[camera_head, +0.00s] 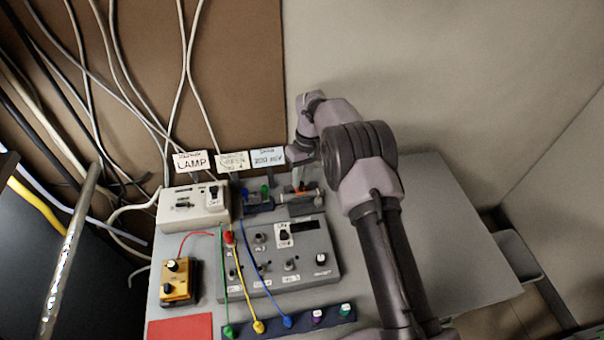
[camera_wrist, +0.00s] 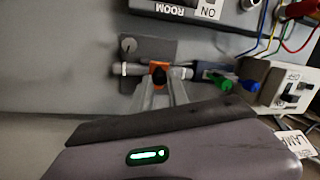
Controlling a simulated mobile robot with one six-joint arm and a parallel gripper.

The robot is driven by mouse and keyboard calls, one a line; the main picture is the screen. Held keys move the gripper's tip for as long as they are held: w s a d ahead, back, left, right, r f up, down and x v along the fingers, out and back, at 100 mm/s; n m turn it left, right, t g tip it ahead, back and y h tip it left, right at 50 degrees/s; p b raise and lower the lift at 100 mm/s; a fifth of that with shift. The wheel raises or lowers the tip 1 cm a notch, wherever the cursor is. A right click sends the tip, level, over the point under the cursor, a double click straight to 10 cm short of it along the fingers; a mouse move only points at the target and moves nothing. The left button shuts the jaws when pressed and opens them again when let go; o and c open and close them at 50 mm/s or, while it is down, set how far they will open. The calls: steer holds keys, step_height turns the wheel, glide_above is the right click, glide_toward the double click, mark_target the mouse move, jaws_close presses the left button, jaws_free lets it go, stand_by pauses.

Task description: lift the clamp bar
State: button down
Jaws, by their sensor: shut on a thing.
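The clamp bar appears to be the silver rod with an orange and black middle piece (camera_wrist: 159,73) in the wrist view. It lies across a dark grey block (camera_wrist: 150,50). My gripper (camera_wrist: 160,88) has its two fingers at the orange piece and is shut on it. In the head view, my gripper (camera_head: 300,180) is at the back of the table, above the grey block (camera_head: 305,207). The orange piece (camera_head: 297,187) shows only as a small patch there. I cannot tell whether the bar touches the block.
A grey control box (camera_head: 285,262) with knobs stands in front of the block. A white switch box (camera_head: 190,207) and blue and green connectors (camera_wrist: 220,80) are beside it. Label cards (camera_head: 268,158) stand behind. Coloured wires cross the control box. The table's right side is clear.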

steer(key=shift+w+r+g, duration=0.1)
steer(key=shift+w+g, duration=0.1)
steer(key=shift+g, duration=0.1)
stand_by(0.4)
steer(key=c, duration=1.3)
jaws_free()
steer(key=shift+o, duration=0.2)
steer(key=p+v, duration=0.4)
steer(key=v, duration=0.8)
steer(key=shift+a, duration=0.1)
